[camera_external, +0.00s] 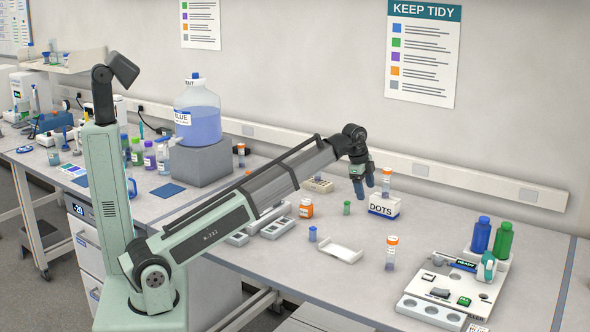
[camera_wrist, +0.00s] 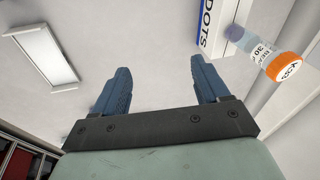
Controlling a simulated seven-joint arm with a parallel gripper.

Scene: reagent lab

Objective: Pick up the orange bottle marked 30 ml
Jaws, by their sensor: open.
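A small bottle with an orange cap (camera_external: 387,172) and a white label stands upright at the blue-and-white DOTS box (camera_external: 384,206), apparently on top of it. In the wrist view an orange-capped bottle (camera_wrist: 262,54), its label showing "30", is at the upper right beside the DOTS lettering. I take it to be the same bottle. My gripper (camera_external: 364,184) is open and empty, with its blue fingers just left of the bottle and the box. In the wrist view my gripper's fingers (camera_wrist: 160,85) are spread with nothing between them.
A white tray (camera_external: 336,250) lies in front. A green vial (camera_external: 347,208) and a blue vial (camera_external: 312,234) stand nearby.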

